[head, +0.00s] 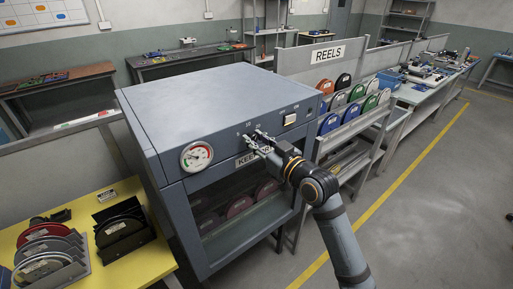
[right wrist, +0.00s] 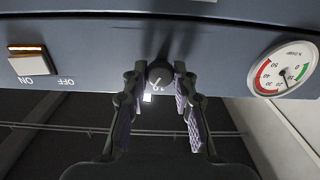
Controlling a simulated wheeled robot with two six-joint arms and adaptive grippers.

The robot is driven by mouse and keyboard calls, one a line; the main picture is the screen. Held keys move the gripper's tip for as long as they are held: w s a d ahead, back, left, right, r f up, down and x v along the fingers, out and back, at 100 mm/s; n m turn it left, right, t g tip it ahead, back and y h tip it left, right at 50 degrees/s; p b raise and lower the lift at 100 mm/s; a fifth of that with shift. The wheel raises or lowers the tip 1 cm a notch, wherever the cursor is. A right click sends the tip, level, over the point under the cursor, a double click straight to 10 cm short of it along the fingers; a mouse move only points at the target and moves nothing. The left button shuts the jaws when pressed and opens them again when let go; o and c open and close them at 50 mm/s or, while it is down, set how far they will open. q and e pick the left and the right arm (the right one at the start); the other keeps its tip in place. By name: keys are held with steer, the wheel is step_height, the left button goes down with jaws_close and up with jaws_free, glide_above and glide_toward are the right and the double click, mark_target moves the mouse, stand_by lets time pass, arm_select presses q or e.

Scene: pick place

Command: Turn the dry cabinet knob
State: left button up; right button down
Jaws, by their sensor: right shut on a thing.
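The dry cabinet (head: 190,105) is a large blue-grey box with a glass front and a control panel along its upper front edge. My right gripper (head: 257,138) reaches to the panel from the right. In the right wrist view, the small dark round knob (right wrist: 159,74) sits between the fingertips of this gripper (right wrist: 159,80), which is shut on it. A light pointer mark shows on the knob's face. In the head view the gripper hides the knob. My left gripper is not in view.
A round gauge (head: 196,156) is left of the knob in the head view, and a lit switch (head: 289,119) is to its right. A yellow table (head: 95,215) with reels stands at left. A REELS rack (head: 325,60) stands at right. The floor at right is clear.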

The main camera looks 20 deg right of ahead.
steer(key=n+b, duration=0.2)
steer(key=n, duration=0.1)
steer(key=shift+f, duration=0.15)
steer(key=shift+n+b, duration=0.65)
steer(key=shift+n, duration=0.65)
steer(key=c, duration=1.1)
jaws_free()
step_height(320, 180, up, 10)
steer(key=shift+r, duration=0.15)
